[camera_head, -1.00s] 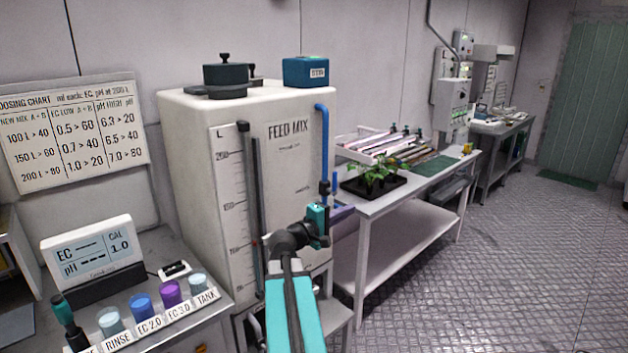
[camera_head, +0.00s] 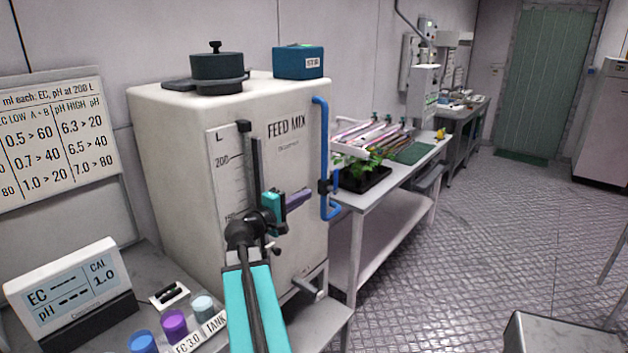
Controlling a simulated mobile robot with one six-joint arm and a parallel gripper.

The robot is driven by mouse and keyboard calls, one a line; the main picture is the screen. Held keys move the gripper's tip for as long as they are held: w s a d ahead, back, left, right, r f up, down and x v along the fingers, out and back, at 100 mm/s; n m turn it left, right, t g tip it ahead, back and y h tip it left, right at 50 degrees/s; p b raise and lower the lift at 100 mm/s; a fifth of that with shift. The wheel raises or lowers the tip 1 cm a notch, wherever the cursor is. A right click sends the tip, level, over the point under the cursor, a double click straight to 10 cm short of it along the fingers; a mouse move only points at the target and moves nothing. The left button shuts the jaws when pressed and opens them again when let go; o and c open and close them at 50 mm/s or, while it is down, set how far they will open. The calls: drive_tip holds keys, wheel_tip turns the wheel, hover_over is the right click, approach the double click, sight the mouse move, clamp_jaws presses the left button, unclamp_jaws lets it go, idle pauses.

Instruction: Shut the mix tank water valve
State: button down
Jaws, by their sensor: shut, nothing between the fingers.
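The mix tank (camera_head: 175,165) is a large off-white box labelled FEED MIX, with a level scale on its front. A blue water pipe (camera_head: 324,130) runs down its right front edge. A dark valve fitting (camera_head: 325,187) sits on this pipe, with a short blue part beside it and the pipe's curled end below. The valve's exact handle position is too small to tell. My gripper (camera_head: 304,195) has purple-grey fingers, shut and empty. It is in front of the tank's face, pointing right, its tips just left of the valve in the picture. I see no contact.
A black lid (camera_head: 216,68) and a teal box (camera_head: 298,62) sit on the tank. A bench at left holds an EC/pH meter (camera_head: 68,290) and cups. A table (camera_head: 385,190) with a plant tray (camera_head: 362,182) stands right of the tank. The right floor is mostly open; a grey box top (camera_head: 560,335) is at lower right.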

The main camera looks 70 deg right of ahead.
drive_tip(key=shift+w, duration=0.3)
drive_tip(key=shift+w, duration=0.1)
drive_tip(key=shift+d, duration=0.1)
drive_tip(key=p, duration=0.5)
approach(334, 177)
drive_tip(key=x, duration=0.4)
drive_tip(key=shift+d+r, duration=0.15)
drive_tip(key=shift+d, duration=0.05)
drive_tip(key=shift+p+x, duration=0.3)
drive_tip(key=shift+x, duration=0.7)
drive_tip(key=shift+a, duration=0.15)
